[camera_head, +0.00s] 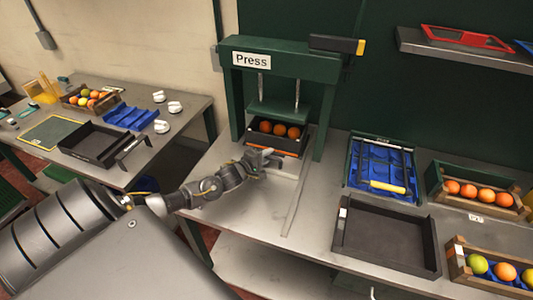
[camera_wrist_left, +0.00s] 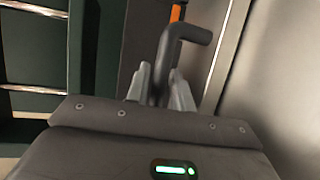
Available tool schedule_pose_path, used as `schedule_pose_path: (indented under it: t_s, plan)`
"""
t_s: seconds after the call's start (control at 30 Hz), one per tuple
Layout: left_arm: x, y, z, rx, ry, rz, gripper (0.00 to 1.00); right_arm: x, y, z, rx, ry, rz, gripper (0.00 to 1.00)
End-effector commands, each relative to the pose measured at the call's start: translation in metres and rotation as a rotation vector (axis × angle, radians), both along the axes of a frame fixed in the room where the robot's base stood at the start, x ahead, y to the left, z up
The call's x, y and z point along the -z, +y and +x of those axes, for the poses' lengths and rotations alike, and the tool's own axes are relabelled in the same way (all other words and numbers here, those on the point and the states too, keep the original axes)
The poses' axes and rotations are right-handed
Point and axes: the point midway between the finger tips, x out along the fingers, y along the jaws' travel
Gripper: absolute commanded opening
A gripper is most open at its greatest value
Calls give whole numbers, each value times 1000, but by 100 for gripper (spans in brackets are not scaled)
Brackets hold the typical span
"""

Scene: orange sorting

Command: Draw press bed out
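The green press (camera_head: 282,62), labelled "Press", stands at the back of the middle table. Its bed (camera_head: 285,151), with an orange front edge, lies under the press plate. A dark tray (camera_head: 262,139) with three oranges showing sits on the bed. My left gripper (camera_head: 265,160) is at the bed's front. In the left wrist view a dark bent handle (camera_wrist_left: 185,33) stands between the fingertips (camera_wrist_left: 160,80) of this gripper. The fingers lie close on both sides of it and look shut on it. My right gripper is not in view.
A flat rail (camera_head: 297,200) runs along the table right of my left gripper. An empty dark tray (camera_head: 388,238), a blue tool tray (camera_head: 382,170) and fruit crates (camera_head: 478,193) stand to the right. Another table (camera_head: 180,128) with fruit and cups is at the left.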

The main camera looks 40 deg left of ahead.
Motion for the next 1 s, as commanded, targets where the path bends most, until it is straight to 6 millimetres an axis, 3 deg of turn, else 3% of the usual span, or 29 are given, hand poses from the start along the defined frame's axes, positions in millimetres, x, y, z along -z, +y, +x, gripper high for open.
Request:
schedule_pose_path:
  t_s: [0.4, 0.6, 0.8, 0.83, 1.0]
  plan:
    - [2, 0, 8, -1, 0, -1, 23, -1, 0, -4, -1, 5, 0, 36]
    - [2, 0, 8, -1, 0, 0, 0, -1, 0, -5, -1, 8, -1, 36]
    - [2, 0, 8, -1, 1, 0, 0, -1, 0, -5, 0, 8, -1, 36]
    - [2, 12, 8, -4, 2, 3, 0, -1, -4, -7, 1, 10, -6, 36]
    - [3, -2, 15, 1, 0, 1, 0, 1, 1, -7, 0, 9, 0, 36]
